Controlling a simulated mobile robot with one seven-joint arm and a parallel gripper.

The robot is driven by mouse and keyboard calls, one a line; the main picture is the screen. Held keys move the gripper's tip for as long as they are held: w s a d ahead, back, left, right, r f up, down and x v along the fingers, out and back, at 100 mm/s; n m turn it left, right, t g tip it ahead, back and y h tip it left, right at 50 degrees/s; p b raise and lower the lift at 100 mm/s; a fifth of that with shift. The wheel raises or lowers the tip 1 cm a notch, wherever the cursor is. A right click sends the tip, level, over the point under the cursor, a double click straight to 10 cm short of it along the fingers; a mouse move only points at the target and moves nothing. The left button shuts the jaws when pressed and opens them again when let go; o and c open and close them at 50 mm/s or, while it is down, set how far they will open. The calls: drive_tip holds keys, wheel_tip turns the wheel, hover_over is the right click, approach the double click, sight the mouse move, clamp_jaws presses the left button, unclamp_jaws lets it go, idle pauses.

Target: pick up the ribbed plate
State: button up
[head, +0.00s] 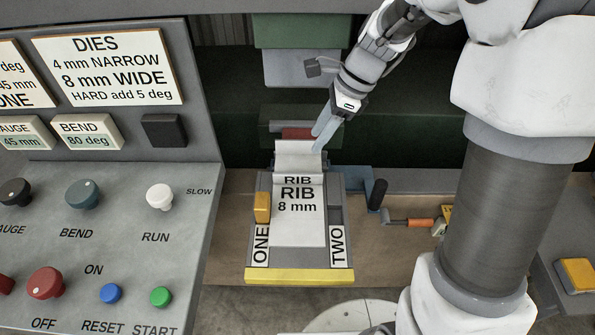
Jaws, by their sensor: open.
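The ribbed plate (298,228) is a pale flat piece marked "RIB" and "8 mm". It lies on a grey bed with a yellow front edge (298,275), between strips marked "ONE" and "TWO". Its far part appears stepped or raised near the back of the bed. My gripper (321,140) comes down from the upper right, its fingers pointing down over the plate's far end. The jaws are open. The fingers overlap the far end in the head view, and I cannot tell whether they touch it.
A control panel (110,225) with knobs and buttons fills the left. An orange block (262,207) sits at the bed's left side. A black-handled lever (376,195) and an orange-handled crank (420,222) stand to the right. Dark green machinery is behind.

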sight(299, 173)
drive_tip(key=x, duration=0.8)
drive_tip(key=shift+s+d+b+x, duration=0.1)
drive_tip(key=shift+b+x, duration=0.05)
drive_tip(key=shift+x, duration=0.7)
drive_tip(key=shift+s+d+b+x, duration=0.1)
drive_tip(key=shift+s+x, duration=0.05)
drive_tip(key=shift+x, duration=0.7)
drive_tip(key=shift+s+d+b+x, duration=0.1)
drive_tip(key=shift+b+x, duration=0.05)
drive_tip(key=shift+x, duration=0.7)
drive_tip(key=shift+f, duration=0.35)
clamp_jaws()
drive_tip(key=shift+r, duration=0.1)
